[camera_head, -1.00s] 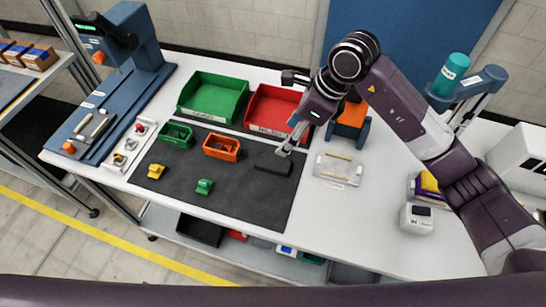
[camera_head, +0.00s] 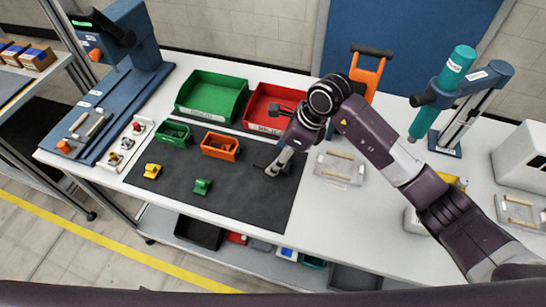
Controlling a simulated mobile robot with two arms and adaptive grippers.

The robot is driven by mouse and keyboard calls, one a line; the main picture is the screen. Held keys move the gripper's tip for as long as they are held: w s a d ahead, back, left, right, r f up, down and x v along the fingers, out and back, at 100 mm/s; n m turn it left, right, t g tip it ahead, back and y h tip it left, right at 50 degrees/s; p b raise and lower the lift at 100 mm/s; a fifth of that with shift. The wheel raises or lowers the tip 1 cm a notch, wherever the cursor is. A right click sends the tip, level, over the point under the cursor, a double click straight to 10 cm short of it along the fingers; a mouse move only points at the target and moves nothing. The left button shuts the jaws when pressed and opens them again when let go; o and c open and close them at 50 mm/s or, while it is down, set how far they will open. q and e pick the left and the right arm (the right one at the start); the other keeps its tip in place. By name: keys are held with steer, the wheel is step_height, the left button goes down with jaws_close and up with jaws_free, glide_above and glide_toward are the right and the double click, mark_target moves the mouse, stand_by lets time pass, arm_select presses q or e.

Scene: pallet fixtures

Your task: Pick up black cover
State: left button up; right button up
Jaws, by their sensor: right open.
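The black cover (camera_head: 263,157) is a dark block lying on the black mat (camera_head: 235,193), toward its back right. It is hard to make out against the mat. My right gripper (camera_head: 276,169) points down at the cover's right end and hides part of it. Its jaws are open; I cannot tell whether they touch the cover or straddle it. My left gripper is out of view.
A green bin (camera_head: 211,97) and a red bin (camera_head: 262,104) stand behind the mat. Small green (camera_head: 173,134) and orange housings (camera_head: 219,146), and yellow (camera_head: 152,171) and green parts (camera_head: 202,187), sit on the mat. A clear tray (camera_head: 338,167) lies right of it.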

steer(key=shift+x, duration=1)
steer(key=c, duration=1)
steer(key=shift+c, duration=0.6)
steer(key=shift+r, duration=0.15)
